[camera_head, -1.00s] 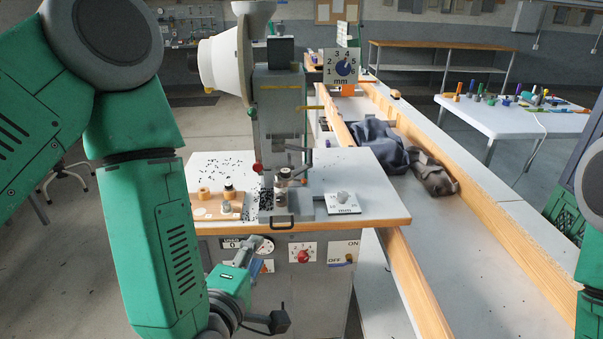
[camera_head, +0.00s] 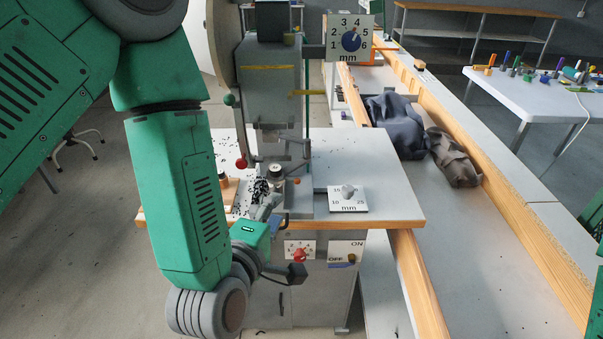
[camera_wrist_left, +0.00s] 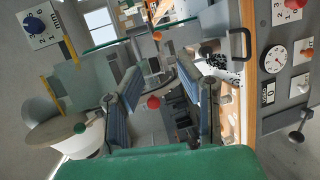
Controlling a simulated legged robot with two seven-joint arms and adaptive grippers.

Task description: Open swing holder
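The eyelet press (camera_head: 270,90) stands on a white-topped table. Its swing holder cannot be singled out for certain; small metal parts and a black-topped knob (camera_head: 275,171) sit at the press foot, low in the head view. My left gripper (camera_head: 266,208) is at the table's front edge, just in front of these parts. In the left wrist view my left gripper (camera_wrist_left: 165,85) has its two fingers wide apart, with nothing held between them. A red ball (camera_wrist_left: 153,102) on the press shows in the gap. My right gripper is out of view.
A red ball lever (camera_head: 241,163) hangs left of the press head. A mm dial plate (camera_head: 348,198) lies on the table's right side. The front panel has a red knob (camera_head: 299,255). A dark handle (camera_wrist_left: 238,45) shows in the wrist view. Grey cloth (camera_head: 396,125) lies in the trough at right.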

